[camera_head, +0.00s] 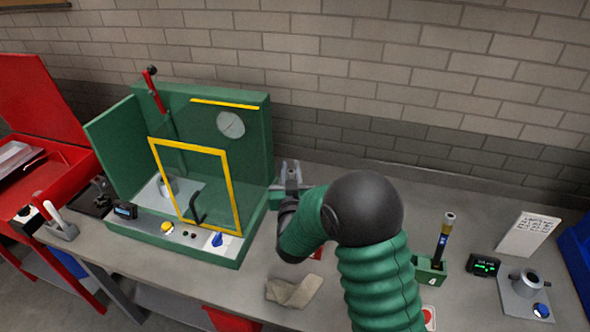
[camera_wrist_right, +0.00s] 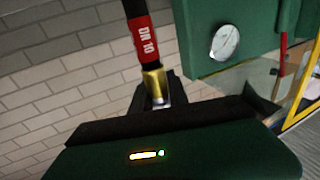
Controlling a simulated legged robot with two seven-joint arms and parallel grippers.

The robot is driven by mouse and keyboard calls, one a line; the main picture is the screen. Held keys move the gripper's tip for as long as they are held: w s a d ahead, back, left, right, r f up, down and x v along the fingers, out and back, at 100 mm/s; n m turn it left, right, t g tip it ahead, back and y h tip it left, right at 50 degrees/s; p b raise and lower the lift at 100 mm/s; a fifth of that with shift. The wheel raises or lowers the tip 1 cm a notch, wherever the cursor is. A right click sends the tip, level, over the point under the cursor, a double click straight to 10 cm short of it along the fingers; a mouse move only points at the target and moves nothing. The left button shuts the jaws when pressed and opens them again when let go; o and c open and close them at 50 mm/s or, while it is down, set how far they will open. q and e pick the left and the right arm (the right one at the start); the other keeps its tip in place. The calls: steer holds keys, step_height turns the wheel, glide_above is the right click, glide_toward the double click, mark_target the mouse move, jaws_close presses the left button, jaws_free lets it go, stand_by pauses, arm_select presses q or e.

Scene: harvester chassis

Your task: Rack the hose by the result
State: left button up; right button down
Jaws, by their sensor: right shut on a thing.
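My right arm reaches across the bench in the head view. Its gripper (camera_head: 290,180) is beside the right side of the green test machine (camera_head: 256,140), partly hidden by my wrist. In the right wrist view the gripper (camera_wrist_right: 157,92) is shut on a black hose (camera_wrist_right: 142,40) with a red "DN 10" band, at its brass end fitting. I cannot make out this hose in the head view. A small display (camera_head: 484,265) has green text too small to read. My left gripper is out of view.
The machine has a yellow-framed guard (camera_head: 232,190) and a round gauge (camera_head: 230,124). A cloth (camera_head: 293,290) lies on the bench. A white card (camera_head: 528,234), a grey fixture (camera_head: 526,290) and a blue bin (camera_head: 577,250) are at right. A red cabinet (camera_head: 40,100) stands left.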

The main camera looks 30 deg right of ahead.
steer(key=shift+a+f, duration=0.1)
steer(key=shift+a, duration=0.3)
steer(key=shift+d+b, duration=0.3)
steer(key=shift+d, duration=0.05)
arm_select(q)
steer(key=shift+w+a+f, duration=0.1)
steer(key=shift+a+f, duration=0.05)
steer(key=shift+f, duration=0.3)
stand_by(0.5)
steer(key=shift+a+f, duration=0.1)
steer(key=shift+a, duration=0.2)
arm_select(e)
steer(key=shift+r, duration=0.2)
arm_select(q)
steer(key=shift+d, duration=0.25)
arm_select(e)
steer(key=shift+d+f, duration=0.1)
steer(key=shift+d, duration=0.15)
arm_select(q)
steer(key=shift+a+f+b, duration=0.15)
steer(key=shift+b, duration=0.15)
arm_select(e)
steer(key=shift+a, duration=0.4)
